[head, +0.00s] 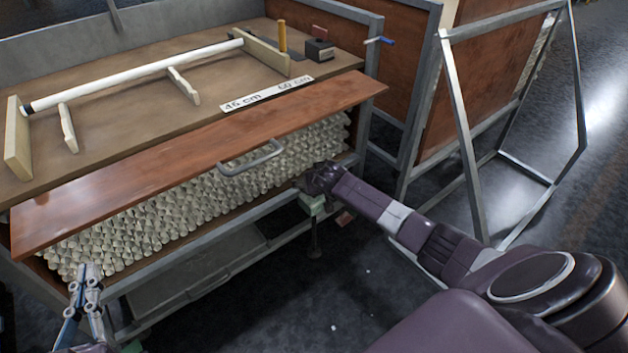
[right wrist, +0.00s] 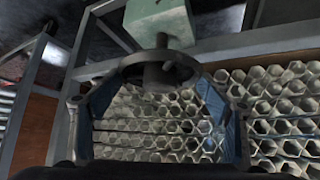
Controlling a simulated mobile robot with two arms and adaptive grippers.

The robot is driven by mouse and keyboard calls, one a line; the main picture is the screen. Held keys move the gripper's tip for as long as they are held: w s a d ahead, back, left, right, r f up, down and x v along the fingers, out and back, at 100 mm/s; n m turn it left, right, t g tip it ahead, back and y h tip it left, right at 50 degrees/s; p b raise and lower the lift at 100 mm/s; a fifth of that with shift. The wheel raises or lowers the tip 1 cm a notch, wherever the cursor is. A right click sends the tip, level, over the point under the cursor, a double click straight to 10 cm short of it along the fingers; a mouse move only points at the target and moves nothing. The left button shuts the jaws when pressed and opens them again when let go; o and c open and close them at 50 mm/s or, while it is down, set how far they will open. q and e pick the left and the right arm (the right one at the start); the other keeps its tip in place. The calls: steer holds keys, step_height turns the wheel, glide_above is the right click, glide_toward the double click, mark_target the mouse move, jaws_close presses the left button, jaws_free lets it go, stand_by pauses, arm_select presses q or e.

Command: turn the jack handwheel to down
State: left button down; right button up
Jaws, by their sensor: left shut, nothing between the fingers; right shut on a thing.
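The jack handwheel (right wrist: 188,68) is a dark round wheel with a hub and a small knob, in the upper middle of the right wrist view. My right gripper (right wrist: 158,78) is shut on it, with one blue finger at each side of the rim. In the head view my right gripper (head: 322,181) is at the table's front right corner and hides the wheel. The pale green jack body (head: 312,206) shows just below it and also in the right wrist view (right wrist: 157,20). My left gripper (head: 86,288) is shut and empty at lower left.
A wooden workbench (head: 130,130) carries a long white tube (head: 140,75) on wooden supports and a length label (head: 265,93). Under its reddish front board (head: 190,155) with a metal handle (head: 252,160) are many stacked tubes (head: 180,210). A metal frame (head: 465,150) stands at right.

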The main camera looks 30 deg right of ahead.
steer(key=shift+w+r, duration=0.1)
steer(key=shift+r, duration=0.05)
steer(key=o, duration=0.9)
steer(key=shift+c, duration=0.2)
steer(key=o, duration=0.3)
steer(key=v, duration=1.2)
